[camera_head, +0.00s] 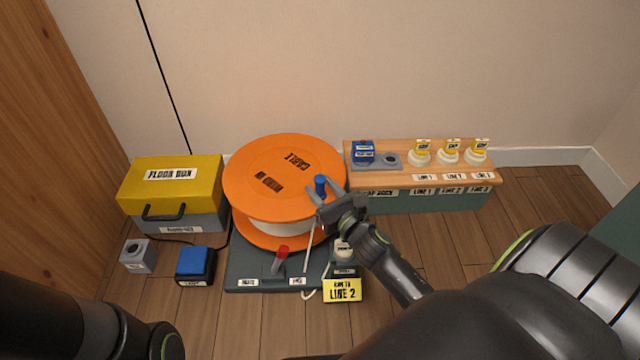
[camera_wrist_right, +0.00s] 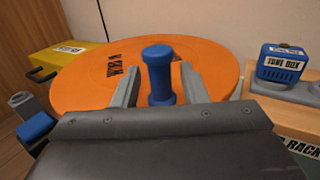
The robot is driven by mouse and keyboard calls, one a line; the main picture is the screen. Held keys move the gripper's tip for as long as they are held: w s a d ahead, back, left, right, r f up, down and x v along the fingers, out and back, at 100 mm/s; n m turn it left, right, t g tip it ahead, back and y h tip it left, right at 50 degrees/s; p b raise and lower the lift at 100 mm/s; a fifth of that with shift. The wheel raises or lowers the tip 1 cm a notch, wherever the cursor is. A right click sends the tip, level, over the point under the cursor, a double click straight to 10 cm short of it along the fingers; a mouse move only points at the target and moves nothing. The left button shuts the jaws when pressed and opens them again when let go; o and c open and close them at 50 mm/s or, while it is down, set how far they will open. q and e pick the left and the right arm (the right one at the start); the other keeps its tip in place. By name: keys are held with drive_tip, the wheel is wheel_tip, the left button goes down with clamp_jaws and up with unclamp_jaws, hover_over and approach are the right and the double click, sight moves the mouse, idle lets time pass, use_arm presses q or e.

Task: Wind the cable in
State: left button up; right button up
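The orange cable drum (camera_head: 258,176) stands on a dark base plate (camera_head: 240,274), with white cable (camera_head: 285,230) around its core. A blue handle (camera_head: 320,184) stands upright near the drum's right edge. My right gripper (camera_head: 322,196) is at this handle. In the right wrist view the blue handle (camera_wrist_right: 160,74) stands between the two grey fingers, with a visible gap on each side. A red-topped lever (camera_head: 281,254) is on the base plate's front. A cable runs down from the drum to near the yellow LINE 2 tag (camera_head: 342,290). My left gripper is out of view.
A yellow floor box (camera_head: 172,182) stands left, with a grey socket block (camera_head: 138,255) and a blue-topped box (camera_head: 195,264) before it. The wooden rack (camera_head: 410,165) at right holds a blue tone box (camera_head: 363,151) and several yellow-tagged plugs (camera_head: 448,152). Floor front right of the rack is clear.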

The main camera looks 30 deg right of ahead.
drive_tip(key=shift+w, duration=0.65)
clamp_jaws()
